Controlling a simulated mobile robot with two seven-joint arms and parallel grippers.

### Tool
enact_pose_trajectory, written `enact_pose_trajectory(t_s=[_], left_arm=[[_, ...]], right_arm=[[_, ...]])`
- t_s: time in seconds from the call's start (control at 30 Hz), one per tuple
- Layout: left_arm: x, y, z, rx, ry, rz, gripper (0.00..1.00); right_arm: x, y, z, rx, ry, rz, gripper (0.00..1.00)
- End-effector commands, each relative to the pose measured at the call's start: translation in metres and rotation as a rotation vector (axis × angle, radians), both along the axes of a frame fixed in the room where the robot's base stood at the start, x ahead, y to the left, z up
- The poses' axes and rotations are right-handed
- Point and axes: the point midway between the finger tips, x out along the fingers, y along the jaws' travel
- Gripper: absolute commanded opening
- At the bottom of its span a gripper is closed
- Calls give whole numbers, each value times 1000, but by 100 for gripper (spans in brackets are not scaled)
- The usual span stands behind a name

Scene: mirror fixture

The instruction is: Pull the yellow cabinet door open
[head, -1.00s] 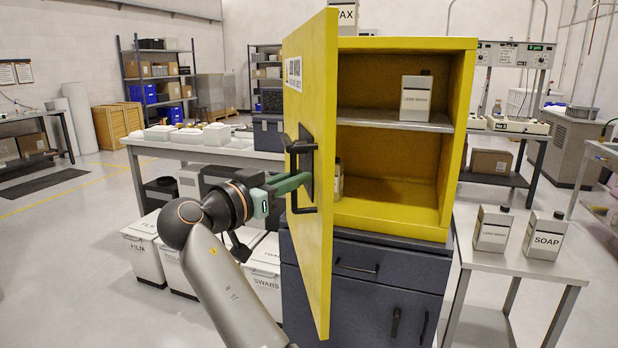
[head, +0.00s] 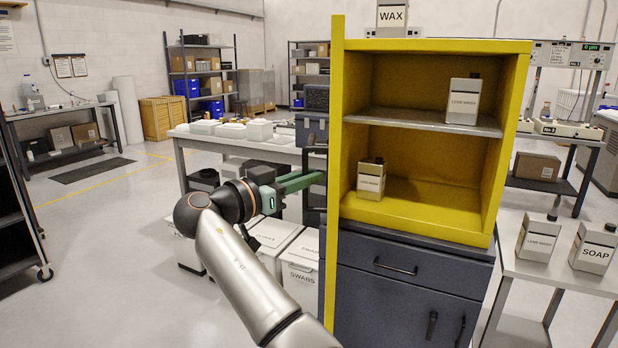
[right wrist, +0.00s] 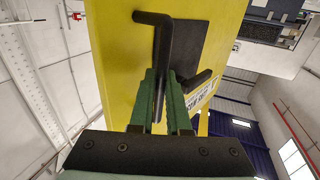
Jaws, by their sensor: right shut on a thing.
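The yellow cabinet (head: 520,140) stands on a dark drawer unit, its inside in view. Its yellow door (head: 333,170) is swung wide open and shows almost edge-on at the cabinet's left side. My right gripper (head: 318,180) is at the door's outer face, shut on the black door handle (head: 314,148). In the right wrist view the green fingers of my right gripper (right wrist: 165,95) close around the bar of the black handle (right wrist: 160,60). Inside the cabinet, a lens wash bottle (head: 463,101) is on the shelf and another bottle (head: 371,180) is on the floor. My left gripper is not in view.
A side table (head: 565,272) at the right holds a lens wash bottle (head: 538,238) and a soap bottle (head: 594,248). White lidded bins (head: 300,272) stand left of the drawer unit. A dark rack (head: 15,215) is at the far left. Open floor lies between.

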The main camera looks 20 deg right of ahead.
Motion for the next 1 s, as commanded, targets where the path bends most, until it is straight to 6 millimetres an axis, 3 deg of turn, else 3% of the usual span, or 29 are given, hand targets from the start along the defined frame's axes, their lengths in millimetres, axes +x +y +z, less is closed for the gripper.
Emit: enact_pose_trajectory(t_s=[0.27, 0.3, 0.53, 0.83, 1.0], left_arm=[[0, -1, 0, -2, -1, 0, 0], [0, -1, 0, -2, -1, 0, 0], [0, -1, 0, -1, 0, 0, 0], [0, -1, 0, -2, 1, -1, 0], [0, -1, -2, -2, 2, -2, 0]], right_arm=[[0, 0, 3, -3, -6, 2, 0], [0, 0, 3, -3, -6, 2, 19], [0, 0, 1, -2, -2, 1, 45], [0, 1, 1, -1, 0, 1, 45], [-6, 11, 1, -3, -4, 2, 45]])
